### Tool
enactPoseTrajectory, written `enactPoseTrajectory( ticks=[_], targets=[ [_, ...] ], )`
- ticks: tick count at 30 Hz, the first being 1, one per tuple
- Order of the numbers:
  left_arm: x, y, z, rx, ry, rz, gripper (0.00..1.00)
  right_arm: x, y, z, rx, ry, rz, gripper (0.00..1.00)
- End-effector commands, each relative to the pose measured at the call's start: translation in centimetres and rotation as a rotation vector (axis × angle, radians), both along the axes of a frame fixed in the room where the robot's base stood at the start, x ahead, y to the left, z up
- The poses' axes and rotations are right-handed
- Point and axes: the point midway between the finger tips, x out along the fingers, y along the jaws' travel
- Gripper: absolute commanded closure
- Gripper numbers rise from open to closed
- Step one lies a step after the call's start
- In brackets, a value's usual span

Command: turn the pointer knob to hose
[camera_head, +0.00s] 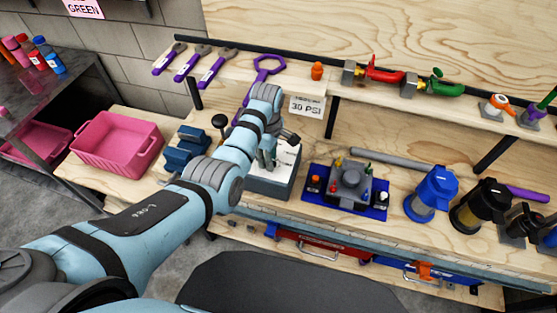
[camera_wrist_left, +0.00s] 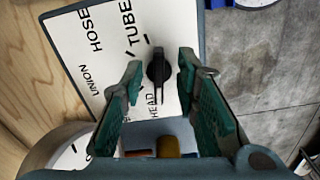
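The pointer knob (camera_wrist_left: 158,68) is a small black knob on a white panel (camera_wrist_left: 85,50) printed with UNION, HOSE, TUBE and HEAD. Its narrow part runs towards the bottom of the left wrist view, near HEAD; which end is the pointing one I cannot tell. My left gripper (camera_wrist_left: 160,84) is open, with a green-padded finger on each side of the knob and gaps to both. In the head view the left gripper (camera_head: 266,158) is over the panel's grey box (camera_head: 268,186), and my arm and gripper hide the knob there. My right gripper is not in view.
A black ball-topped lever (camera_head: 219,121) and a blue device (camera_head: 187,148) stand left of the box. A blue tray (camera_head: 376,212) with a grey block (camera_head: 350,180) is to the right. A shelf with tools runs above, and a pink bin (camera_head: 117,142) is at left.

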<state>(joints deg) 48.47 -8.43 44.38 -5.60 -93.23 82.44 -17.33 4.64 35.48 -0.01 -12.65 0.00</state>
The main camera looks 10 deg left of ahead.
Motion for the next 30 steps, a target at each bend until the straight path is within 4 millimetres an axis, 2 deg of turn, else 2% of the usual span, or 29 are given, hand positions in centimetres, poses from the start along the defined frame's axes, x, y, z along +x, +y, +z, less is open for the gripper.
enactPoseTrajectory(
  ticks=[1, 8, 14, 30],
  targets=[
    [0.0, 0.1, -0.8, 0.0, -0.001, 0.001, 0.72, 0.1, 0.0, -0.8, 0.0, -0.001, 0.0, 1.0],
    [0.1, 0.0, -0.6, 0.0, -0.002, 0.0, 0.72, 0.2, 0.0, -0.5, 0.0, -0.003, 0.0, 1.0],
    [0.1, -0.1, -0.5, 0.0, -0.002, -0.001, 1.0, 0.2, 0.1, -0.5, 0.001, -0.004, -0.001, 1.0],
    [0.0, -0.1, -0.3, -0.001, 0.0, -0.079, 1.0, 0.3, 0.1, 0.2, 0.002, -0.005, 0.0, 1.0]
  ],
)
